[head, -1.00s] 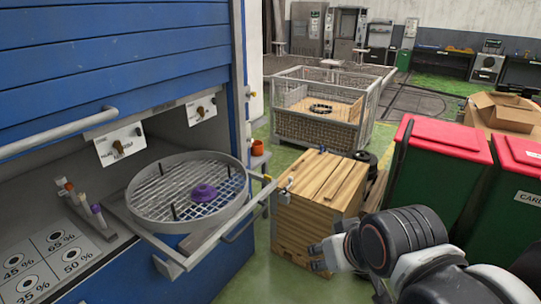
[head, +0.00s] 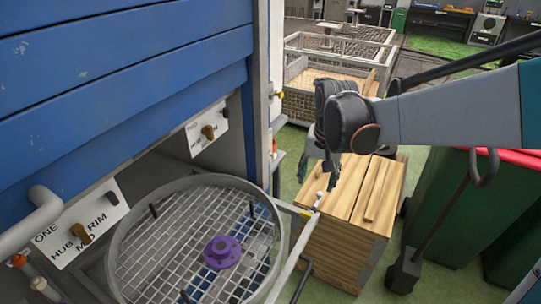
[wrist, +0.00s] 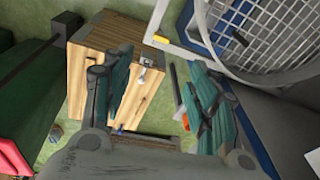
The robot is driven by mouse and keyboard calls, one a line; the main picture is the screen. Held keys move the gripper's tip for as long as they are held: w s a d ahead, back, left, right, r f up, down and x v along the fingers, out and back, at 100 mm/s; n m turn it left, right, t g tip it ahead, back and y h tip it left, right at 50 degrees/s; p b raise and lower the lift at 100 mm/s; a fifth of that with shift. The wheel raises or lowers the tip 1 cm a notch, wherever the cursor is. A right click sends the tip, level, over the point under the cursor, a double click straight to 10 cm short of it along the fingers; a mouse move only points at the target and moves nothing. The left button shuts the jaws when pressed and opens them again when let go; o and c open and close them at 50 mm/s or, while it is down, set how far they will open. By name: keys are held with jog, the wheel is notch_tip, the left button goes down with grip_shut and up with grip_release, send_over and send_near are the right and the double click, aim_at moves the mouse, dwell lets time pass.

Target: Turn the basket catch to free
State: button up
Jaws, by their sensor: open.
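The round mesh basket (head: 116,262) sits on the pulled-out rail frame at the blue machine, with a purple flanged part (head: 222,252) on its mesh. A yellow piece (head: 304,213) is at the frame's outer corner; it also shows in the wrist view (wrist: 160,38). A small silver lever (head: 318,199) is close beside it, and shows between my fingers in the wrist view (wrist: 146,62). I cannot tell which of these is the catch, or read a free mark. My gripper (head: 320,172) is open and empty, pointing down above the wooden crate, near the lever.
The wooden crate (head: 374,226) stands right of the frame. A green bin (head: 450,210) with a red lid is further right. A wire cage (head: 300,105) stands behind. Knob panels are on the machine: one marked HUB, MID, RIM (head: 88,224), another (head: 207,133) farther back.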

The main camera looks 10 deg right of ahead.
jog(key=m+g, duration=0.2)
send_over(306, 213)
notch_tip(306, 213, down, 6)
notch_tip(306, 213, down, 14)
jog(key=b, duration=0.3)
jog(key=shift+f+b, duration=0.2)
jog(key=shift+b, duration=0.2)
jog(key=c, duration=1.1)
